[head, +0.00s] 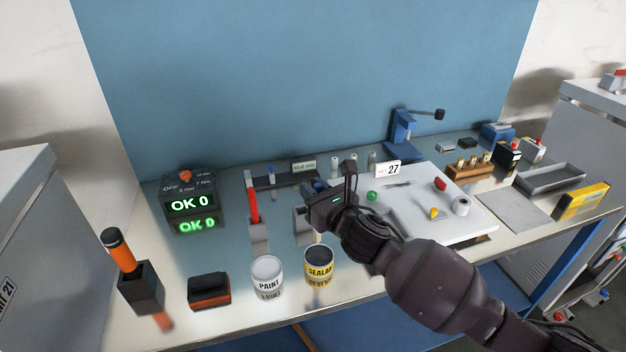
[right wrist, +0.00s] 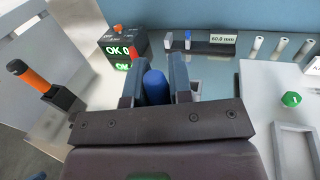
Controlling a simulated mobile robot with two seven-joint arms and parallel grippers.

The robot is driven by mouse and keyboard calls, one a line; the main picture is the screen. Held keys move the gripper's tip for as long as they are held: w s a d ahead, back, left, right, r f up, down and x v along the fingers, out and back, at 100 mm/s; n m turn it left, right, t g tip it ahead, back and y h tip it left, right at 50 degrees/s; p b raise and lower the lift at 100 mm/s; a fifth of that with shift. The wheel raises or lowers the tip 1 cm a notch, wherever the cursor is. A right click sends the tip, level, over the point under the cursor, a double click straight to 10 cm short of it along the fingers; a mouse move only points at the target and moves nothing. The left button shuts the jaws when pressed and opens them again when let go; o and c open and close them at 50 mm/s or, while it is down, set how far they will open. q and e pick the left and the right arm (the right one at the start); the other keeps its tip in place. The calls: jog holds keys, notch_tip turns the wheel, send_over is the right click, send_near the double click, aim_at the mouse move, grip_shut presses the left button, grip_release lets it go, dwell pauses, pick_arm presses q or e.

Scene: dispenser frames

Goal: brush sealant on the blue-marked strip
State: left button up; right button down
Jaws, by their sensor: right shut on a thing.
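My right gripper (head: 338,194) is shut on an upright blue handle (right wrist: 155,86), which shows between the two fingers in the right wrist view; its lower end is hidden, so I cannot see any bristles. A grey holder (head: 302,222) stands just left of and below that gripper. The sealant can (head: 319,268), with a yellow and black label, stands at the front of the bench beside the white paint can (head: 267,282). A small blue-marked upright piece (head: 271,173) stands on the dark rack at the back; I cannot tell whether it is the strip. My left gripper is out of view.
A red-handled tool (head: 252,203) stands in another grey holder. The "OK 0" display box (head: 190,205) and an orange-handled tool (head: 121,252) are at the left. A white board (head: 410,222) with small loose parts lies right of the gripper, partly behind my arm.

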pick_arm(q)
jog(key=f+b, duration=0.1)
jog(key=b, duration=0.1)
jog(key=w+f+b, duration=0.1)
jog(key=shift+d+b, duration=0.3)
jog(key=shift+b, duration=0.1)
pick_arm(e)
notch_tip(320, 180, down, 5)
jog(key=shift+d+r, duration=0.15)
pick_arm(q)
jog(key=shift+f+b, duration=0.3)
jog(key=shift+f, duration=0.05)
pick_arm(e)
jog(key=shift+f, duration=0.5)
dwell(1.5)
pick_arm(q)
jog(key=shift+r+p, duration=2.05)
jog(key=shift+p, duration=0.1)
pick_arm(e)
notch_tip(320, 180, up, 7)
